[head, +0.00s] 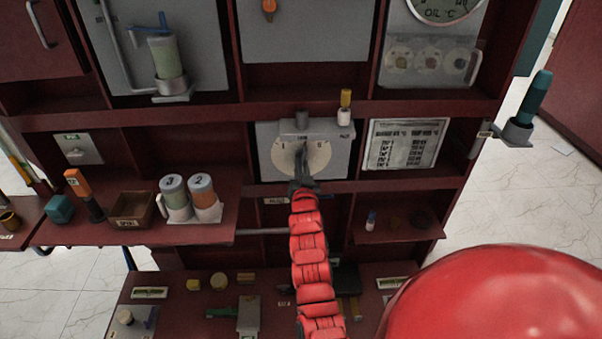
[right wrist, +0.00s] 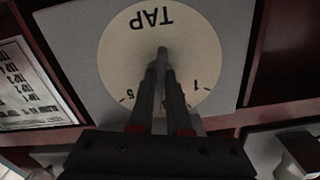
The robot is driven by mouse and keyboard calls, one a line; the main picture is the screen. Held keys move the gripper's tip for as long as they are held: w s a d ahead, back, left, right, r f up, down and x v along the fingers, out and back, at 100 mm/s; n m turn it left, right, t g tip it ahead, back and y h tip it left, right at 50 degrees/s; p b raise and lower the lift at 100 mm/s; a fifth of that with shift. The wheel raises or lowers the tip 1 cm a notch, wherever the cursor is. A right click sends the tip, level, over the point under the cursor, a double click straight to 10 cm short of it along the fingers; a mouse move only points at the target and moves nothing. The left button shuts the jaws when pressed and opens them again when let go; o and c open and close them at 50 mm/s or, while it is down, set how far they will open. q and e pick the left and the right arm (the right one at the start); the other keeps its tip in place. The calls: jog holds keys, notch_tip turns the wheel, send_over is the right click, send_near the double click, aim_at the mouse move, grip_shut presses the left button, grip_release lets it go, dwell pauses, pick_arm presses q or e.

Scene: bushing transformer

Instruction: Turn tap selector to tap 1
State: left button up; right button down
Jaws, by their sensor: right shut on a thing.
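The tap selector is a round cream dial (head: 318,155) on a grey panel (head: 340,135), in the middle of the rack in the head view. In the right wrist view the dial (right wrist: 118,50) appears upside down, with "TAP", a 1 at the right and what looks like a 5 at the left. A narrow grey selector handle (right wrist: 162,55) stands at its middle. My right gripper (head: 304,165) reaches up from below and is shut on this handle; its dark fingers (right wrist: 162,80) flank it. The fingers hide part of the handle and lower dial, so its exact setting is unclear. My left gripper is out of view.
A printed chart (head: 404,145) is to the right of the panel. Two numbered canisters (head: 203,192) stand on the left shelf. Shelf dividers surround the dial panel.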

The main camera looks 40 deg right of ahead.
jog(key=n+b, duration=0.1)
jog(key=n, duration=1.3)
jog(key=shift+s+d+r+n, duration=0.2)
jog(key=shift+d+n, duration=0.1)
jog(key=shift+n, duration=0.1)
dwell(0.4)
jog(key=c, duration=0.9)
grip_release()
jog(key=shift+s, duration=0.1)
jog(key=v, duration=1.7)
jog(key=shift+a, duration=0.15)
